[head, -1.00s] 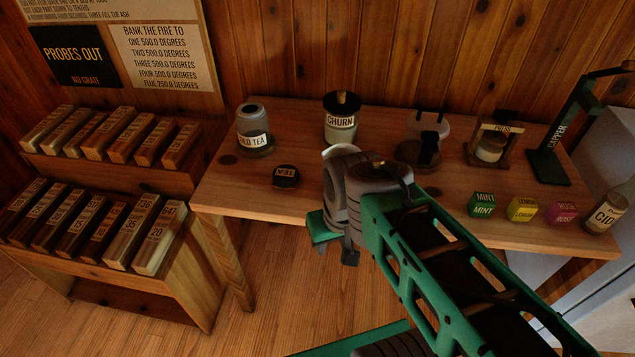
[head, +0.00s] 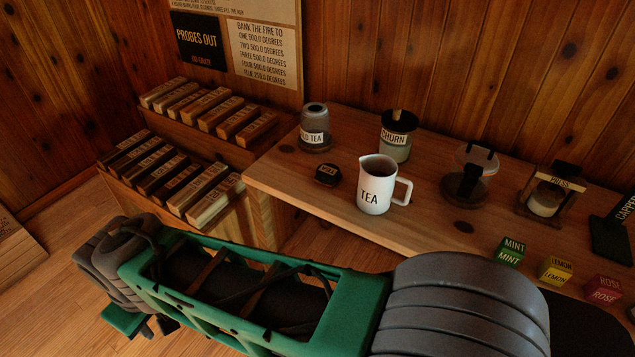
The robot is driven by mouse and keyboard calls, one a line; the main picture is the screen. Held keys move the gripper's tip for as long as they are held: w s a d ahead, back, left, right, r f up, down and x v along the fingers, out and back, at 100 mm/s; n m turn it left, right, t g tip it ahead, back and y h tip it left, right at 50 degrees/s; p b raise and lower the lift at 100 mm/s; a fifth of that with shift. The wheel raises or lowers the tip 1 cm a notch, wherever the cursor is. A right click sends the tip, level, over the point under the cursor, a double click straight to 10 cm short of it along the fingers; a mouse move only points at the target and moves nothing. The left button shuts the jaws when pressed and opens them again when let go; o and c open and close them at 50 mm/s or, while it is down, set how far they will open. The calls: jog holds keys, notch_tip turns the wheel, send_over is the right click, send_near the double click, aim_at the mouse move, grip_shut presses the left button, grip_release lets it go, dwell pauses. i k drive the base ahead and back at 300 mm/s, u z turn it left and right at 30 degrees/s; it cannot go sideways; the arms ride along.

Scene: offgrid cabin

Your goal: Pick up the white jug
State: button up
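The white jug (head: 372,190), labelled TEA, stands upright on the wooden counter (head: 420,208) near its front edge. Its handle points right and its dark mouth faces up. My gripper (head: 138,322) is at the lower left, well apart from the jug and in front of the wooden block racks. Only a green part and dark pieces of it show below my wrist, so its fingers are mostly hidden. A small dark TEA lid (head: 327,174) lies left of the jug.
A grey tea jar (head: 314,135) and a churn jar (head: 396,138) stand behind the jug. A clear lidded vessel (head: 468,176), a press (head: 546,196) and mint (head: 510,250), lemon (head: 554,271) and rose (head: 603,288) boxes are to its right. Block racks (head: 262,209) stand left.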

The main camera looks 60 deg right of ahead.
aim_at(383, 188)
jog(key=u, duration=0.25)
jog(key=k, duration=1.1)
jog(key=z, duration=1.9)
jog(key=i, duration=0.45)
jog(key=z, duration=0.05)
